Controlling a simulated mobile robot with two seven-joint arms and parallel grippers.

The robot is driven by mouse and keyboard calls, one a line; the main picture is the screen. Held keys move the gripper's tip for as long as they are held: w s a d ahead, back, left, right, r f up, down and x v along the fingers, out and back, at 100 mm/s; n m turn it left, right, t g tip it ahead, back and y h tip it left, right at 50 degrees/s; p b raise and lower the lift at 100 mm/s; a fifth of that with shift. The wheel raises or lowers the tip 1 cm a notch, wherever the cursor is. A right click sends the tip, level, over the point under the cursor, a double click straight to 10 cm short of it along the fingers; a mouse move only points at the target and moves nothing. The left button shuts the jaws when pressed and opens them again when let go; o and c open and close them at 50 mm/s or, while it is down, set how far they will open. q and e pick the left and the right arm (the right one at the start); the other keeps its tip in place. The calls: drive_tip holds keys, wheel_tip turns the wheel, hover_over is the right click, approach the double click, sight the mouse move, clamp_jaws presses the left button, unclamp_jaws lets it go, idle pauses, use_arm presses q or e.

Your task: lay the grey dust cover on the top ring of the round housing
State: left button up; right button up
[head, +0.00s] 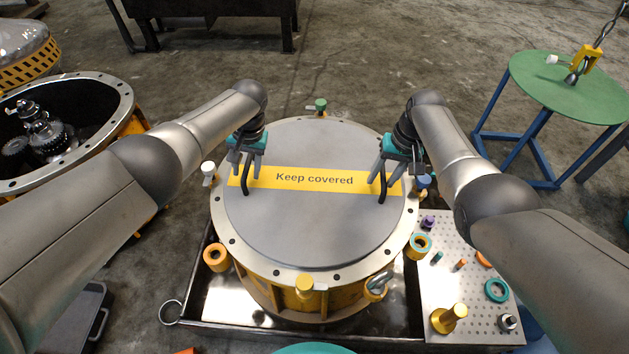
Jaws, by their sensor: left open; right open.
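The grey dust cover (310,225), a round disc with a yellow "Keep covered" strip, lies on top of the round housing (270,292). The housing's top ring (315,275), with its bolt holes, shows around the cover's edge. The cover looks flat and roughly centred; any small gap beneath it cannot be told. My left gripper (248,172) is open at the black handle (246,188) on the cover's left side. My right gripper (382,178) is open at the black handle (383,190) on the right side. The fingers partly hide both handles.
The housing stands in a metal tray (215,310). A perforated plate (460,285) with small parts is at the right. An open housing (100,90) with gears is at the left. A green round table (570,90) with a hanging hook (575,75) stands at the back right.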

use_arm(q)
wheel_tip(320, 180, up, 12)
drive_tip(key=d, duration=0.2)
drive_tip(key=shift+f, duration=0.2)
use_arm(e)
wheel_tip(320, 180, up, 12)
drive_tip(key=d, duration=0.2)
drive_tip(key=shift+d, duration=0.2)
idle(0.3)
use_arm(q)
drive_tip(key=shift+d, duration=0.1)
use_arm(e)
drive_tip(key=shift+f, duration=0.15)
